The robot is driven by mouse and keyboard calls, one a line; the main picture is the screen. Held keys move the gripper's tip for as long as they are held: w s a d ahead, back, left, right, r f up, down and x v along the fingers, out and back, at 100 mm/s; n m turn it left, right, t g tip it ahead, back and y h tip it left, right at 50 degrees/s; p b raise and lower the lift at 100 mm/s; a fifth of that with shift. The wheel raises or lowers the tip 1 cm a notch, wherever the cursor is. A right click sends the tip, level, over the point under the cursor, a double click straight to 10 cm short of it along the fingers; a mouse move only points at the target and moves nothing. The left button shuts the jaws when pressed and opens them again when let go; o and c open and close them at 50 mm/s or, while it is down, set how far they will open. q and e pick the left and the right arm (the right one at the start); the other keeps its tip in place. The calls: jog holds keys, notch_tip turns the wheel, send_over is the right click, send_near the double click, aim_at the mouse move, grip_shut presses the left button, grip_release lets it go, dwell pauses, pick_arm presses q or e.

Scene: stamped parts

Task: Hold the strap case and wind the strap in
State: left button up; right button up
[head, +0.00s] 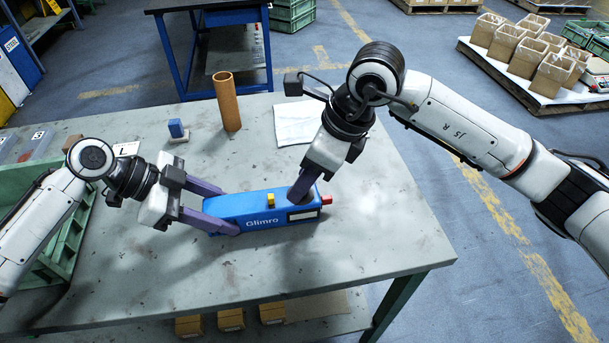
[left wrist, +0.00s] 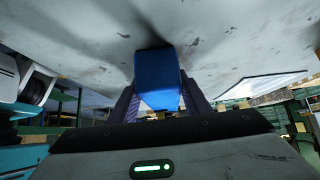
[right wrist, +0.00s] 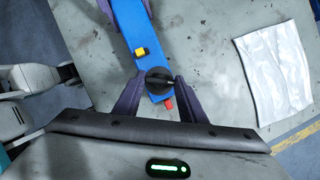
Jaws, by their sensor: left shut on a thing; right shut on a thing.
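The strap case (head: 238,209) is a long blue box marked "Glimro", lying on the grey table; it shows in the left wrist view (left wrist: 157,72) and the right wrist view (right wrist: 131,22). It has a yellow block (head: 271,200) on top and a red piece (head: 327,200) at its right end. My left gripper (head: 230,211) is shut across the case's left end. My right gripper (head: 300,192) points down over the right end, shut on a round black knob (right wrist: 156,81) on the case's top. No length of strap is seen outside the case.
A brown tube (head: 227,101) and a small blue block on a stand (head: 177,130) stand toward the back. A white bag (head: 295,122) lies behind the case. A green crate (head: 72,236) is at the left. The table's front and right are clear.

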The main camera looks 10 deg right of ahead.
jog(key=o, duration=1.1)
jog(key=shift+c, duration=0.2)
jog(key=shift+r, duration=0.1)
jog(key=v, duration=1.2)
pick_arm(q)
jog(key=o, duration=1.4)
jog(key=v, duration=1.2)
